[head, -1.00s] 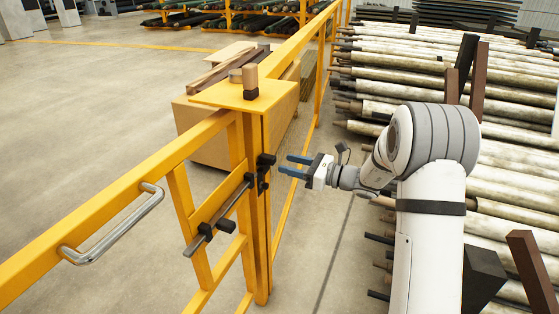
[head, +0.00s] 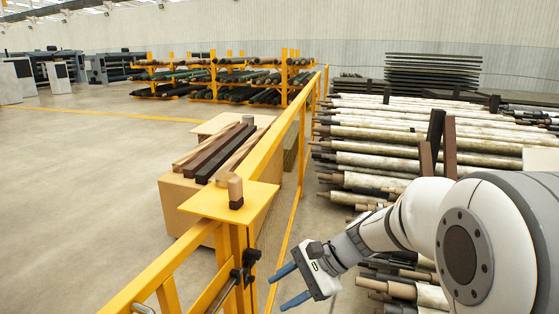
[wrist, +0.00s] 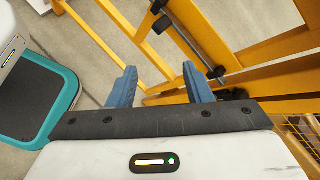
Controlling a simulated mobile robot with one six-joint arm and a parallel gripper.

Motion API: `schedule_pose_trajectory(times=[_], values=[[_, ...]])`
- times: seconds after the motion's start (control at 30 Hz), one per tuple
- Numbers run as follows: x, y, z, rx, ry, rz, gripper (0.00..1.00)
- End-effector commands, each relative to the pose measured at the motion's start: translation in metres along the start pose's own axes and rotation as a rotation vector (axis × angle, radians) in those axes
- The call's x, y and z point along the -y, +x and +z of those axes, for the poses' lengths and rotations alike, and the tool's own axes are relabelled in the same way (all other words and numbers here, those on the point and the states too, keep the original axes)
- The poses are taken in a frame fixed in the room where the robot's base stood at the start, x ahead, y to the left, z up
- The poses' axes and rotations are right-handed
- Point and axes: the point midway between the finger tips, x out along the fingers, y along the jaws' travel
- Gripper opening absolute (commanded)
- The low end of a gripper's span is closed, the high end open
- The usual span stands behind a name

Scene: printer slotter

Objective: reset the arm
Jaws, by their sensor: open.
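My gripper (head: 288,287) is open and empty. In the head view it hangs low at the centre, just right of the yellow gate post, with its two blue fingers pointing left. In the wrist view the gripper (wrist: 157,85) shows both blue fingers spread apart, with the yellow gate frame and grey floor beyond them. My white arm reaches in from the right in the head view.
A yellow railing (head: 285,140) with a flat-topped post (head: 228,200) stands close left of my gripper. A dark latch (head: 249,262) sits on the post. Stacked rolls (head: 400,135) fill the right side. Open floor (head: 90,190) lies to the left.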

Motion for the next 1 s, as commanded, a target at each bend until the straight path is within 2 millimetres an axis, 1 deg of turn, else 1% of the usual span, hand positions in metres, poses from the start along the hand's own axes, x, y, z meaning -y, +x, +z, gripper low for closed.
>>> schedule_pose_trajectory(times=[0.03, 0.1, 0.17, 0.2, 0.3, 0.4, 0.5, 0.6, 0.67, 1.0], values=[[-0.011, -0.022, 0.022, -0.066, -0.097, 0.059, 0.45], [-0.033, -0.042, 0.035, -0.156, -0.232, 0.152, 0.45], [-0.051, -0.060, 0.045, -0.232, -0.347, 0.233, 0.45], [-0.062, -0.073, 0.050, -0.282, -0.425, 0.287, 0.45], [-0.085, -0.105, 0.060, -0.397, -0.609, 0.420, 0.45], [-0.102, -0.132, 0.066, -0.490, -0.762, 0.535, 0.45], [-0.113, -0.151, 0.069, -0.553, -0.869, 0.622, 0.45], [-0.118, -0.162, 0.070, -0.589, -0.931, 0.674, 0.45], [-0.121, -0.164, 0.069, -0.598, -0.949, 0.690, 0.45], [-0.122, -0.164, 0.068, -0.601, -0.955, 0.697, 0.45]])
